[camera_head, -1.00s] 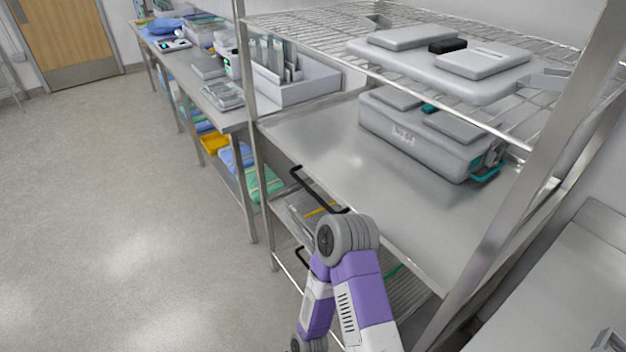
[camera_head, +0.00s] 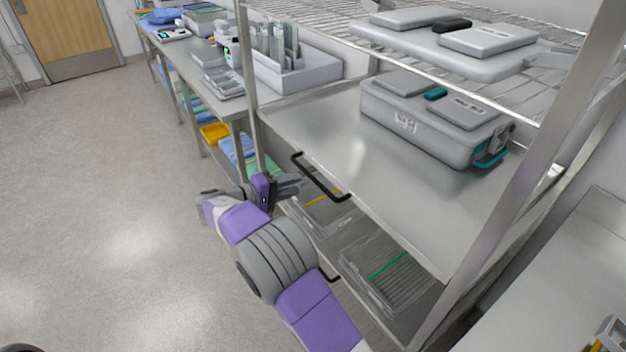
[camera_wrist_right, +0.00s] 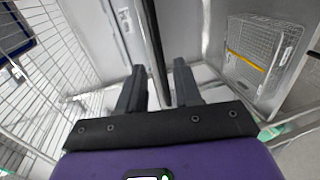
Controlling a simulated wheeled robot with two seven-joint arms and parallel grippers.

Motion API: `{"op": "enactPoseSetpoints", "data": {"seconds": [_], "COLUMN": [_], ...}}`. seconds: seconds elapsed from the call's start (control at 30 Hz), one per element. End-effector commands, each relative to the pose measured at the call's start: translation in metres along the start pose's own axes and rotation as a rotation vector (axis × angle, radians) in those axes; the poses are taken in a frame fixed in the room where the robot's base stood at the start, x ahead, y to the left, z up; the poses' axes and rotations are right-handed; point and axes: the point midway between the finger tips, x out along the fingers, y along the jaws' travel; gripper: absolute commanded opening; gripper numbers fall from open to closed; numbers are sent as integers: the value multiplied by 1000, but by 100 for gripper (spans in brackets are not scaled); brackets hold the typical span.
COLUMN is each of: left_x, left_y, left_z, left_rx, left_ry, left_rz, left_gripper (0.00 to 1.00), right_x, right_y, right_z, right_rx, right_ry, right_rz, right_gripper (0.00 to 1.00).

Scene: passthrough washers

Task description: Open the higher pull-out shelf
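The higher pull-out shelf (camera_head: 310,125) is a flat steel surface in the rack, with a black bar handle (camera_head: 322,180) on its front edge. The shelf looks pushed in. My right gripper (camera_head: 292,184) is in front of the handle, near its left end. In the right wrist view, my gripper's two dark fingers (camera_wrist_right: 160,85) are apart, and the black handle bar (camera_wrist_right: 155,45) runs between them, nearer the right finger. I cannot tell whether it touches either finger. My left gripper is not in view.
A grey case (camera_head: 425,120) sits on the shelf. Wire shelving (camera_head: 330,28) with another grey case (camera_head: 450,50) is above. A steel post (camera_head: 500,200) stands right. The floor (camera_head: 110,200) left is clear.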

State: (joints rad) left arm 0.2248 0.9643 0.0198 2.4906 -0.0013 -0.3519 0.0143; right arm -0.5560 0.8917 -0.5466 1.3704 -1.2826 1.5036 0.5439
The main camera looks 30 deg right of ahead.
Motion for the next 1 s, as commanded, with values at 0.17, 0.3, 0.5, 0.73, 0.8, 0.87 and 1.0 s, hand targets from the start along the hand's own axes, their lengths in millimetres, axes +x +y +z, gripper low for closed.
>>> {"op": "enactPoseSetpoints", "data": {"seconds": [0.17,0.3,0.5,0.73,0.8,0.87,1.0], "left_x": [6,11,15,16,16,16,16], "left_y": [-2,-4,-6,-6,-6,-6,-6], "left_z": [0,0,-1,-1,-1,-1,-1], "left_rx": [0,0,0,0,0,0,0], "left_ry": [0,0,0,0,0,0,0], "left_rz": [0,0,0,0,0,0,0], "left_gripper": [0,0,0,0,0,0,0], "right_x": [22,45,68,74,74,74,73], "right_y": [2,2,2,3,3,3,3], "right_z": [1,1,1,1,1,1,1], "right_rx": [7,6,4,3,3,3,3], "right_ry": [-8,-8,-5,-4,-4,-4,-4], "right_rz": [11,9,8,7,7,7,7], "right_gripper": [34,34,34,34,34,34,13]}}
